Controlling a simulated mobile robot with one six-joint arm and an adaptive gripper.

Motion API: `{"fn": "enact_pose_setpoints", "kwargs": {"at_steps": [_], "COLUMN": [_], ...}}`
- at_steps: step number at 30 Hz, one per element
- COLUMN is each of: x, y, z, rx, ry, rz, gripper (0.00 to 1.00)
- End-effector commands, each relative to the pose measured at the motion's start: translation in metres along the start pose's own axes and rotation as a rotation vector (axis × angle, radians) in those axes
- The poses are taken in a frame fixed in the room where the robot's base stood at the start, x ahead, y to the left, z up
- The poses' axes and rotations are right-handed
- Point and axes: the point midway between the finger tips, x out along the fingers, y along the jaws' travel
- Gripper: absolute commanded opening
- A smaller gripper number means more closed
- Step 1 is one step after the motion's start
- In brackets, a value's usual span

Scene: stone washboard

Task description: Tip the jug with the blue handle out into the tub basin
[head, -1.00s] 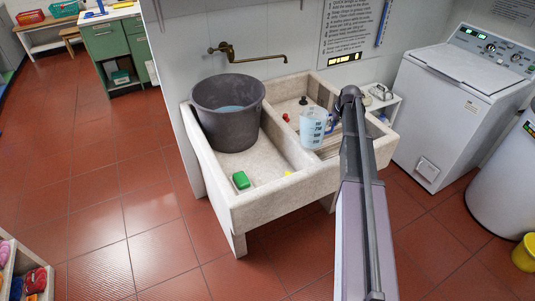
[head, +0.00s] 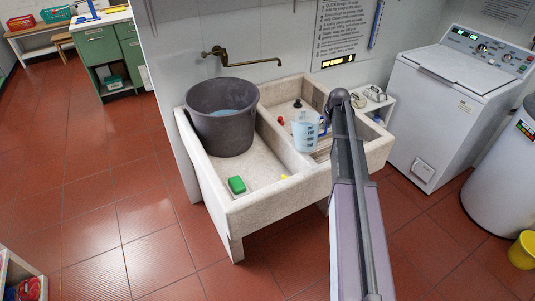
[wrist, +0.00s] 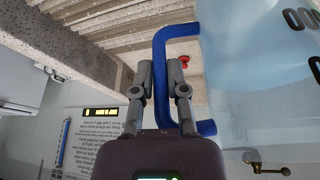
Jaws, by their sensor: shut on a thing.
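A translucent pale-blue jug (head: 305,135) with dark markings is at the right basin of the stone sink, upright or nearly so. Its blue handle (wrist: 157,50) faces my gripper. My gripper (wrist: 162,72) is shut on the blue handle; in the head view my arm partly hides this grip. Pale blue shows inside the jug in the wrist view (wrist: 255,70). A dark grey round tub (head: 222,130) stands in the left basin (head: 205,170), left of the jug, with blue water visible inside. I cannot tell whether the jug touches the ribbed washboard beneath.
A stone divider (head: 280,145) separates the basins. A brass tap (head: 240,58) reaches out above them. A green block (head: 237,185) lies in the left basin's front. A red item (head: 281,120) lies in the right basin. A white washer (head: 445,95) stands at right.

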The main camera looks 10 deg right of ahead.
Motion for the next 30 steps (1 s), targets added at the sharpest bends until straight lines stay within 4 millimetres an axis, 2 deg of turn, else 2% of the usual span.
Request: {"fn": "enact_pose_setpoints", "kwargs": {"at_steps": [1,6,16,25,30], "x": [-0.008,-0.021,-0.03,-0.055,-0.056], "y": [-0.002,-0.007,-0.02,-0.036,-0.043], "z": [-0.003,-0.008,-0.012,-0.023,-0.023], "rx": [-0.009,-0.043,-0.107,-0.165,-0.189], "ry": [0.002,0.003,0.002,0.003,0.003], "rz": [0.02,0.099,0.251,0.391,0.45], "gripper": [0.0,0.0,0.0,0.0,0.0]}}
